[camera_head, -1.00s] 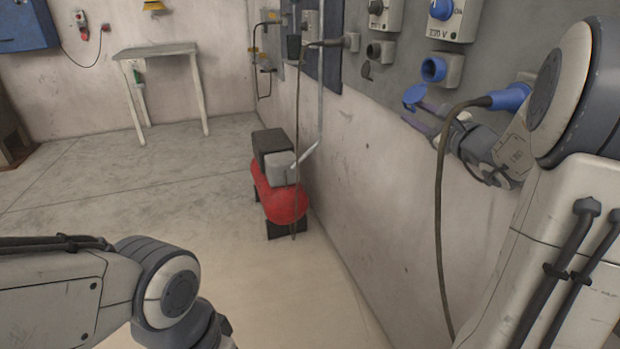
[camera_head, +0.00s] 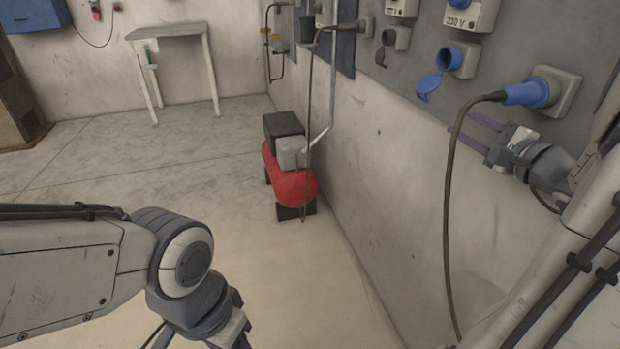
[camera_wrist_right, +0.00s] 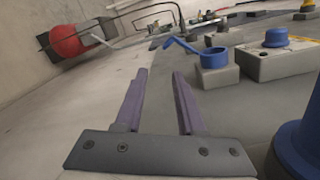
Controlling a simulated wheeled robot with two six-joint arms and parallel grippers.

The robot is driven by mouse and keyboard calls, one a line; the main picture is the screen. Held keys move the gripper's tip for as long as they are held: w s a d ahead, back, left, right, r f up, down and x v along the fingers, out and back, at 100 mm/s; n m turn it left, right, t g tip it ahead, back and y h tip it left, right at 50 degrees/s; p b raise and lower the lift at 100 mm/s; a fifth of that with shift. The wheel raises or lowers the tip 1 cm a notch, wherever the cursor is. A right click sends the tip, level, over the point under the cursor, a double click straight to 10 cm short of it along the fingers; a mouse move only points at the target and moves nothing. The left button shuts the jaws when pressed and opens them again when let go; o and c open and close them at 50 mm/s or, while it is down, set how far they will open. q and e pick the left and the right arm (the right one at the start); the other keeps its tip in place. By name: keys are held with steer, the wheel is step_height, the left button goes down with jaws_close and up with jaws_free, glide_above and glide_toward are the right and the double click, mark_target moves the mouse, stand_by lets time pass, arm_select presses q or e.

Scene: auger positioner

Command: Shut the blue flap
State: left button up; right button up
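The blue flap (camera_head: 429,86) hangs open at the lower left of its blue round socket (camera_head: 450,58) on the wall panel. In the right wrist view the flap (camera_wrist_right: 182,44) sticks out to the left of the socket (camera_wrist_right: 213,60), whose opening is uncovered. My right gripper (camera_head: 460,121) is below and to the right of the flap, apart from it. Its two purple fingers (camera_wrist_right: 160,74) are parallel, open and empty. My left arm shows at lower left, but its gripper fingers are outside the picture.
A blue plug (camera_head: 525,94) with a hanging cable (camera_head: 447,210) sits in the socket box right of the flap, close to my right gripper. A grey-lidded outlet (camera_head: 396,38) is to the left. A red compressor (camera_head: 290,184) stands on the floor. The floor in front is clear.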

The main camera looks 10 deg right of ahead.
steer(key=a+f+n+g+y+p, duration=0.1)
steer(key=a+f+n+g+y, duration=0.2)
steer(key=a, duration=0.7)
steer(key=a+f+n+g+y+p, duration=0.1)
steer(key=a+n+g+y, duration=0.3)
steer(key=a, duration=0.6)
steer(key=s+a+r+n+g+p, duration=0.1)
steer(key=s+a+n+g+p, duration=0.4)
steer(key=a, duration=0.6)
steer(key=shift+s+a+n+g+p, duration=0.35)
steer(key=shift+s+g+p, duration=0.2)
steer(key=shift+s+g, duration=0.25)
